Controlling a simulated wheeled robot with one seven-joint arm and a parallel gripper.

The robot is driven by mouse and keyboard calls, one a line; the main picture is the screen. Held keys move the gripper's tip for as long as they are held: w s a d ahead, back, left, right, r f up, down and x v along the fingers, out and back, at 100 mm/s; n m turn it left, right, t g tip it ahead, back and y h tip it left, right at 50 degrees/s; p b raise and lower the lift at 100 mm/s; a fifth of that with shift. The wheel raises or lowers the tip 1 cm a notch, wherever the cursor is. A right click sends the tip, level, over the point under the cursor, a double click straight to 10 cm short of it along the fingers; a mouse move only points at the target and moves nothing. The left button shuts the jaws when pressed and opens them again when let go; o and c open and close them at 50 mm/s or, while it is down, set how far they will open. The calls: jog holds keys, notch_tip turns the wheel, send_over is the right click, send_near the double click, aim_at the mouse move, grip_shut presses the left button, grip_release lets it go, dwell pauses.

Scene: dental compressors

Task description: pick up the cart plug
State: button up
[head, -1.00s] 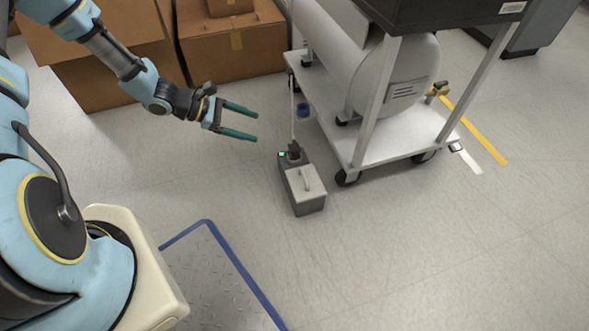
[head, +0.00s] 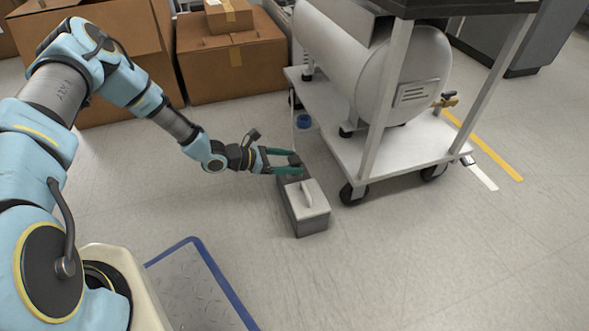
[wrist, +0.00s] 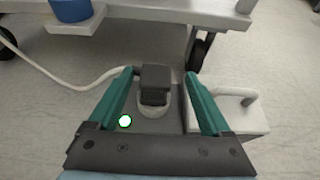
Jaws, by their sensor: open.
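The cart plug (wrist: 155,84) is a dark block in the round socket on top of a grey floor box (head: 308,215). A pale cord (wrist: 68,82) runs from it toward the cart. My gripper (head: 284,160) is open at the plug's end of the box. In the wrist view, its two green fingers (wrist: 160,85) stand on either side of the plug, with a gap on each side. In the head view, the fingers partly hide the plug.
The white wheeled cart (head: 375,150) with a compressor tank (head: 400,75) stands close behind and right of the box. Cardboard boxes (head: 230,65) stand at the back left. A blue-edged metal plate (head: 200,295) lies in front. Open floor is at right.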

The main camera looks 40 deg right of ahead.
jog(key=b+x, duration=0.2)
jog(key=x, duration=0.1)
jog(key=b+x, duration=0.1)
jog(key=x, duration=0.1)
jog(key=shift+w, duration=0.25)
jog(key=shift+d+r, duration=0.1)
grip_shut()
